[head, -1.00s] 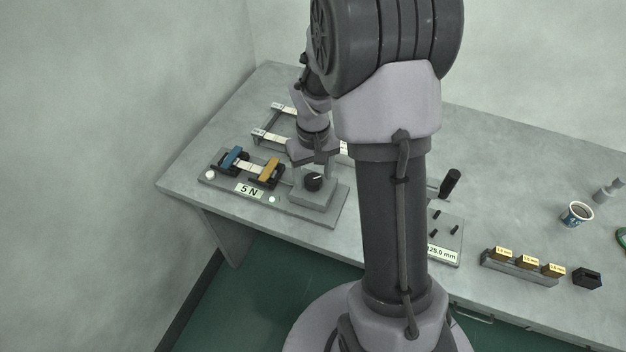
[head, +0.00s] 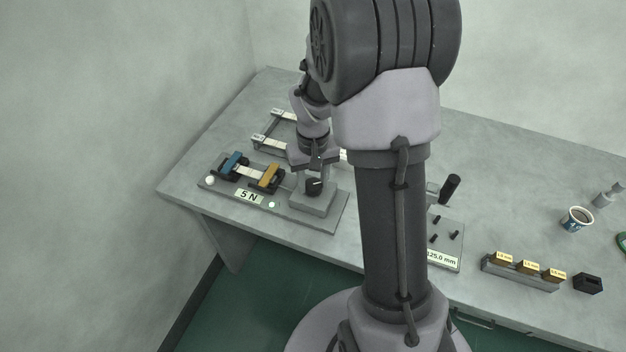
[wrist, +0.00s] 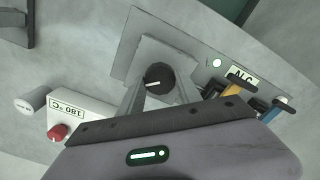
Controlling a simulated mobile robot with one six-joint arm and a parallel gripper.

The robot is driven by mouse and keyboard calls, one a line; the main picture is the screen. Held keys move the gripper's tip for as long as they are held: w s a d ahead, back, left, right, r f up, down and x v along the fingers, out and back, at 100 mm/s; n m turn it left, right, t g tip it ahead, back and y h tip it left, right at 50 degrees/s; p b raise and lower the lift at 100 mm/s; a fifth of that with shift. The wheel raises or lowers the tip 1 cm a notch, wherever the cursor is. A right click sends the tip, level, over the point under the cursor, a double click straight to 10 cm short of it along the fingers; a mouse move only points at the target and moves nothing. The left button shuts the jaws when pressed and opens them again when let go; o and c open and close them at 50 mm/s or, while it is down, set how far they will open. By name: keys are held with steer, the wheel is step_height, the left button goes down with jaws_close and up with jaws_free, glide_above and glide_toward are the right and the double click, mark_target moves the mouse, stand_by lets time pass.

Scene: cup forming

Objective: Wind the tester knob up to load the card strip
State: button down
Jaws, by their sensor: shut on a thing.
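The tester (head: 228,191) is a flat grey plate at the left of the bench with a "5 N" label. A blue clamp (head: 233,160) and an orange clamp (head: 271,174) stand on it, with the pale card strip (head: 250,170) between them. The black knob (head: 314,187) with a white pointer line sits on a grey block at the plate's right end. My gripper (wrist: 152,86) is shut on the knob, with its fingers reaching to it in the wrist view. In the head view my arm comes down over the block and partly hides it.
A white box labelled 180 °C with a red knob (wrist: 58,132) lies near the gripper in the wrist view. A pegged plate (head: 443,240), a rack of small gold blocks (head: 519,270) and a cup (head: 576,218) stand to the right. A rail frame (head: 268,143) lies behind the tester.

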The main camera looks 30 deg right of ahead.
mark_target(313, 184)
steer(key=shift+m, duration=2.2)
steer(key=c, duration=0.8)
jaws_free()
steer(key=shift+r, duration=0.1)
step_height(313, 184, up, 17)
steer(key=p, duration=0.6)
steer(key=shift+r+p, duration=0.1)
steer(key=shift+p, duration=0.3)
